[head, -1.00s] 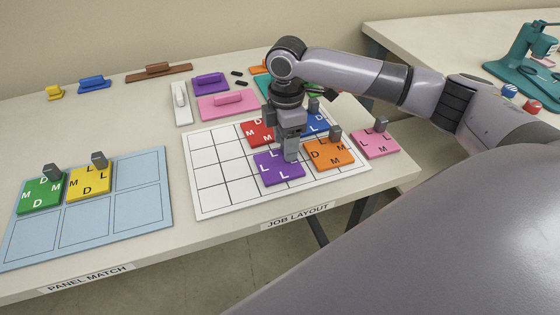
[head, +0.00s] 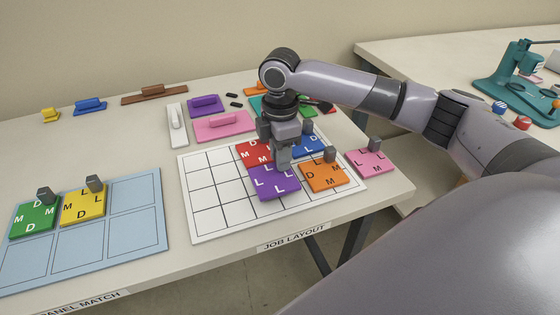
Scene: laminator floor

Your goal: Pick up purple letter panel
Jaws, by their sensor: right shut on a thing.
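The purple letter panel (head: 273,184), marked with L letters, lies on the white gridded job layout board (head: 215,222). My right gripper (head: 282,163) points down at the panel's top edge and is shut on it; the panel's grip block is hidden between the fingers. The panel looks level and at or very near the board; I cannot tell whether it is clear of it. A red panel (head: 256,151) is behind it, a blue panel (head: 308,145) behind right, and an orange panel (head: 325,178) close on its right. My left gripper is not in view.
A pink panel (head: 371,163) lies right of the board near the table edge. At left, a light blue panel match board (head: 80,245) holds a green panel (head: 36,217) and a yellow panel (head: 84,205). Handled tools, such as a pink one (head: 222,126), lie at the back.

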